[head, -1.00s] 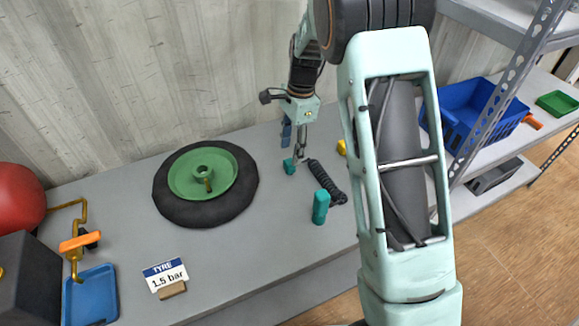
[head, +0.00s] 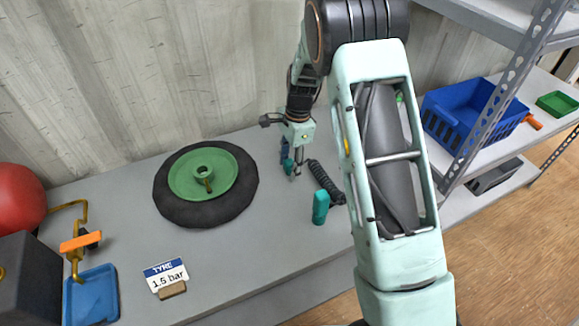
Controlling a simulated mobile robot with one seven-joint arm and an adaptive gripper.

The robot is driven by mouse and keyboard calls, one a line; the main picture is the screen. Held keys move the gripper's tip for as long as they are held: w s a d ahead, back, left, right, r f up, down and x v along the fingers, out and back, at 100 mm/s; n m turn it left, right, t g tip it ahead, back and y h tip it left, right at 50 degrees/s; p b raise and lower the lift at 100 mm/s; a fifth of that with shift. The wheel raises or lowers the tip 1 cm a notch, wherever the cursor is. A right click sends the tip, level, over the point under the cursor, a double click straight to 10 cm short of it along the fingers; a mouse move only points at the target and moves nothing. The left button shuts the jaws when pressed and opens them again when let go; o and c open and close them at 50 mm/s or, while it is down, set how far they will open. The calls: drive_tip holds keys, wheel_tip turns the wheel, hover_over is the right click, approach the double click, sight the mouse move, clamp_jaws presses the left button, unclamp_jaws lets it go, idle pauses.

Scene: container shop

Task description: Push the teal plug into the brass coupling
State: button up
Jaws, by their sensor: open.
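A small teal piece (head: 288,166), which looks like the teal plug, is at my gripper (head: 293,173) low over the bench; I cannot tell whether they touch. My gripper is open, its fingers small and partly overlapped in this view. A black coiled hose (head: 322,178) lies just right of it. An upright teal cylinder (head: 320,207) stands near the front end of the hose. The brass coupling is not clear; a small brass stem (head: 208,186) shows on the green wheel hub (head: 190,175).
The black tyre (head: 175,208) lies flat left of my gripper. A "TYRE 1.5 bar" sign (head: 165,275) and blue tray (head: 92,295) are at front left. A blue crate (head: 450,125) is at right behind a shelf post. My arm hides the bench behind it.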

drive_tip(key=c, duration=1.2)
drive_tip(key=shift+o, duration=0.2)
drive_tip(key=shift+r, duration=0.1)
drive_tip(key=shift+r, duration=0.55)
drive_tip(key=s+d+r, duration=0.2)
drive_tip(key=s+r, duration=0.9)
drive_tip(key=s, duration=0.2)
drive_tip(key=shift+s+r+b, duration=0.35)
drive_tip(key=shift+s+r, duration=0.05)
